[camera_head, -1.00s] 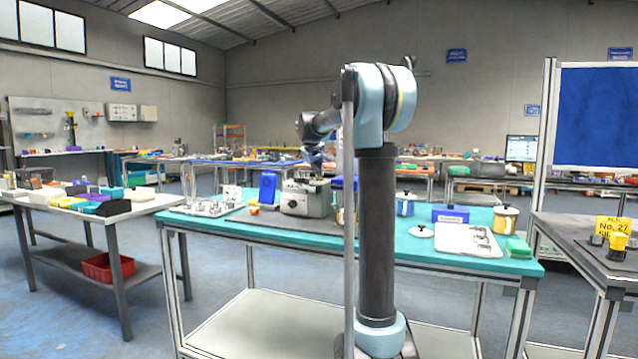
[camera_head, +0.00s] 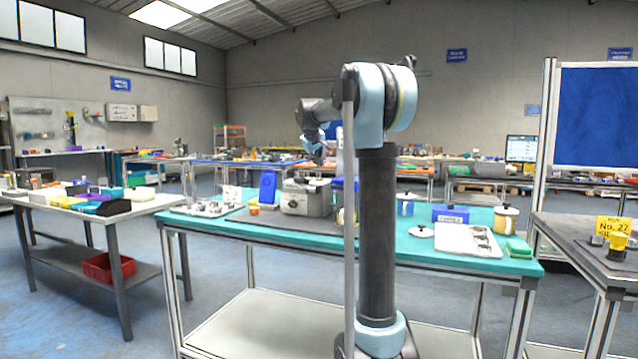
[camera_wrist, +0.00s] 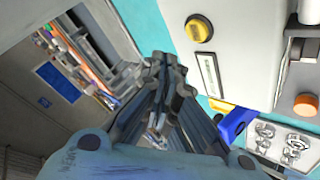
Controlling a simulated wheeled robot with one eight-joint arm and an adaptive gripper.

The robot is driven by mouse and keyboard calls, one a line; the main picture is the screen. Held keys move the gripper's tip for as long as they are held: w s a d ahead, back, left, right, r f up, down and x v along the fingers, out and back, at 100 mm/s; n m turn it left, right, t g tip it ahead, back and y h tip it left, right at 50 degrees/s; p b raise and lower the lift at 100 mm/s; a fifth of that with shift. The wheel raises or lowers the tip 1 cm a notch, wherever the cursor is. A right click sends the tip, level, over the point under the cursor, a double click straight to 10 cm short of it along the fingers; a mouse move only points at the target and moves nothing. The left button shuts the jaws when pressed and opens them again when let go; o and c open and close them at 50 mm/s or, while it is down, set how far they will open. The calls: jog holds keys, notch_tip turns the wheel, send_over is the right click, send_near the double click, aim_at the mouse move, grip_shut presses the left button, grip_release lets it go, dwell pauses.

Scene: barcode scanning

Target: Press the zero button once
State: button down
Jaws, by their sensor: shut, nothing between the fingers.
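A grey box-shaped device (camera_head: 305,198) stands on the teal table, just below my arm's end in the head view. In the wrist view, a pale grey panel (camera_wrist: 237,60) carries a yellow round knob (camera_wrist: 200,28). An orange round knob (camera_wrist: 305,105) shows at the right edge of that view. I cannot tell which part is the zero button. My gripper (camera_wrist: 168,66) is shut and empty, beside the panel's left edge in the wrist view. In the head view my gripper is small and partly hidden by my arm, above the device and apart from it.
A side table with boxes stands left.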

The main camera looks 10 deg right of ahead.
jog(key=shift+r, duration=1)
